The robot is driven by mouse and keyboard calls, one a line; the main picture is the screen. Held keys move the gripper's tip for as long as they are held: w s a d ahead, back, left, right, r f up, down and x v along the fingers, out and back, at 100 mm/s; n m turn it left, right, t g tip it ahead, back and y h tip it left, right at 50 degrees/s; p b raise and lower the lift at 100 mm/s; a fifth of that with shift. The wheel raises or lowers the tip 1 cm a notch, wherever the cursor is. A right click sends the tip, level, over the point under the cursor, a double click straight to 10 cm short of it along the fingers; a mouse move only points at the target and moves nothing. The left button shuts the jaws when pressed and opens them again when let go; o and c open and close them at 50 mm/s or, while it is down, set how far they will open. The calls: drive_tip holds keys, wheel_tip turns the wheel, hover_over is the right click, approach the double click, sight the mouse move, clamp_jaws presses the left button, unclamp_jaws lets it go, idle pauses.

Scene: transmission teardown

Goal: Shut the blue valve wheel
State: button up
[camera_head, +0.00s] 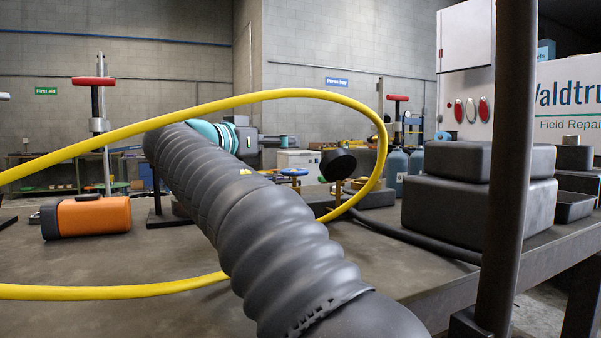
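The blue valve wheel (293,172) is small in the picture and lies flat, past my arm near the middle of the bench. A short brass-coloured stem shows beneath it. My gripper (275,139) is small and partly visible beyond the teal wrist joint, pointing right. It appears above and to the left of the wheel, apart from it in the picture; the depth between them is unclear. Its fingers are too small to tell whether they are open or shut. My ribbed dark arm hides part of the bench to the left of the wheel.
A yellow hose (290,94) loops around my arm. A black round-ended part (338,163) stands right of the wheel. Dark cases (478,205) stand at right, behind a dark post (507,170). An orange-and-black item (92,216) lies at left. The bench's left front is mostly clear.

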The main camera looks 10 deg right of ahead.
sight(300, 170)
wheel_tip(300, 170, down, 6)
drive_tip(key=shift+f+b, duration=0.2)
drive_tip(key=shift+b, duration=0.25)
drive_tip(key=p+x, duration=0.1)
drive_tip(key=x, duration=0.6)
drive_tip(key=shift+w+d+f, duration=0.15)
drive_tip(key=shift+d+f, duration=0.05)
drive_tip(key=shift+d, duration=0.05)
drive_tip(key=c, duration=1.1)
drive_tip(key=shift+o, duration=0.2)
